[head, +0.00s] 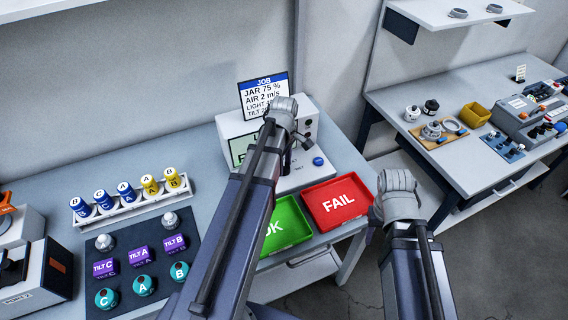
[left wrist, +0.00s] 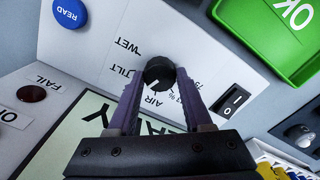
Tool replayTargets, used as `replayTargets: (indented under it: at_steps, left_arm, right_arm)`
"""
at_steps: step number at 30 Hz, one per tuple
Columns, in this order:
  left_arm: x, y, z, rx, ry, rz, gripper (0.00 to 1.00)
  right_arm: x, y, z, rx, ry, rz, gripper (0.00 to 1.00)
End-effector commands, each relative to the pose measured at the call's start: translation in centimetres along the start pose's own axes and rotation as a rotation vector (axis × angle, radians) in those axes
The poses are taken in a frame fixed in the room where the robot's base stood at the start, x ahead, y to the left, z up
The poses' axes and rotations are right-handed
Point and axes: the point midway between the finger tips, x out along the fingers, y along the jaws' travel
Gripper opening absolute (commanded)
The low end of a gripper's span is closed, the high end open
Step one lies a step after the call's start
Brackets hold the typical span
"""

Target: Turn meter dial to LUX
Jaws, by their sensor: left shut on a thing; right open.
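The white meter (head: 233,130) stands at the back of the bench. Its black dial (left wrist: 159,73) shows in the left wrist view, with a pale pointer mark toward the AIR label's side. Labels WET, TILT and AIR are readable around it; I cannot make out a LUX label. My left gripper (left wrist: 159,80) is shut on the dial, one finger on each side. In the head view my left gripper (head: 287,158) and arm cover the dial. My right gripper (head: 376,214) is open, beside the red tray; its fingers are mostly hidden by its wrist.
A JOB card (head: 264,92) stands behind the meter. A blue READ button (head: 318,161) is on its panel. A green tray (head: 292,226) and a red FAIL tray (head: 322,190) lie in front. Labelled jars (head: 125,191) and a dark mat (head: 104,270) with sensors are left.

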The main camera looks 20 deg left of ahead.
Motion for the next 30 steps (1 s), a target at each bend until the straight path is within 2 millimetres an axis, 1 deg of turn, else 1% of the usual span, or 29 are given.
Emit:
replayTargets:
  at_steps: [17,18,25,30]
  left_arm:
    - [0.01,-0.02,0.01,-0.024,0.000,0.000,0.00]
    - [0.01,-0.02,0.01,-0.024,0.000,0.000,0.55]
    - [0.00,-0.01,0.01,-0.023,0.000,0.000,0.80]
    - [0.00,-0.01,0.01,-0.023,0.000,0.000,0.80]
  right_arm:
    - [0.01,0.00,0.00,0.000,0.000,0.000,0.50]
    - [0.01,0.00,0.00,0.000,0.000,0.000,0.50]
    - [0.00,0.00,0.00,0.000,0.000,0.000,0.50]
    - [0.00,0.00,0.00,0.000,0.000,0.000,0.50]
